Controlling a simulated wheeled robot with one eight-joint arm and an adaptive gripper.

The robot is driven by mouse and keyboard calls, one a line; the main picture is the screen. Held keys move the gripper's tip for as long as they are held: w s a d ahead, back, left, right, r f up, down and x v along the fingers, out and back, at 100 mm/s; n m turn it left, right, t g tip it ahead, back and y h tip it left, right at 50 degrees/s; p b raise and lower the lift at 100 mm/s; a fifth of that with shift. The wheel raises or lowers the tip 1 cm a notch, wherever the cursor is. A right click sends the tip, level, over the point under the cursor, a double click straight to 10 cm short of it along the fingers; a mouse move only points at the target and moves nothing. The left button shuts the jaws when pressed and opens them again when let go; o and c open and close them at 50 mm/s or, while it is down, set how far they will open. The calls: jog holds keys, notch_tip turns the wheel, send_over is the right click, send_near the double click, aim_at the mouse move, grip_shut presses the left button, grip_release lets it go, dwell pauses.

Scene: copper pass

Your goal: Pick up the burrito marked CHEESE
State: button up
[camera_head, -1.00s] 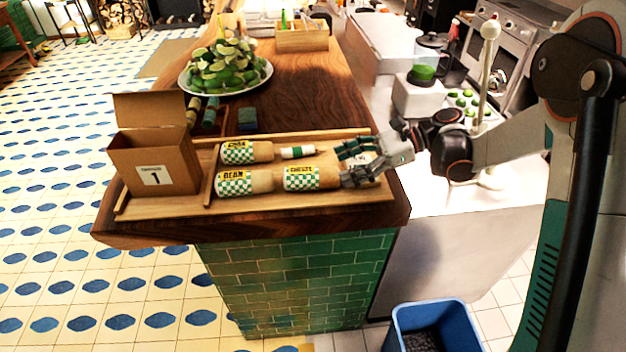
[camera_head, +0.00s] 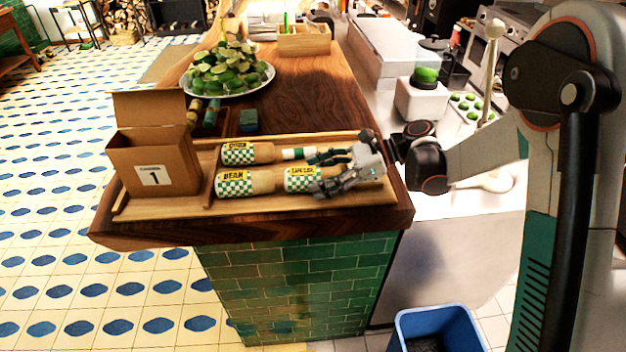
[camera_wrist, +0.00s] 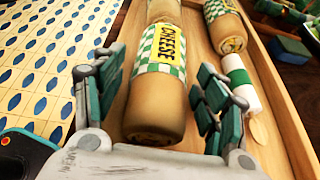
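The burrito marked CHEESE (camera_wrist: 157,105) lies on the wooden tray (camera_head: 140,208), with a yellow label and a green-and-white checked band. In the head view this burrito (camera_head: 299,178) is partly covered by my gripper (camera_head: 326,172). In the wrist view my gripper (camera_wrist: 160,95) is open, with one finger on each side of the burrito's near end. I cannot tell whether the fingers touch it. The BEAN burrito (camera_head: 236,182) lies in line to its left. Another yellow-labelled burrito (camera_head: 240,153) lies behind that one.
A small white-and-green roll (camera_head: 297,153) lies beside the CHEESE burrito on the tray. An open cardboard box (camera_head: 155,165) marked 1 stands at the tray's left. A plate of limes (camera_head: 228,75) is behind. A blue bin (camera_head: 436,325) is below the counter's right end.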

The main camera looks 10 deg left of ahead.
jog(key=c, duration=1.1)
jog(key=shift+r, duration=0.15)
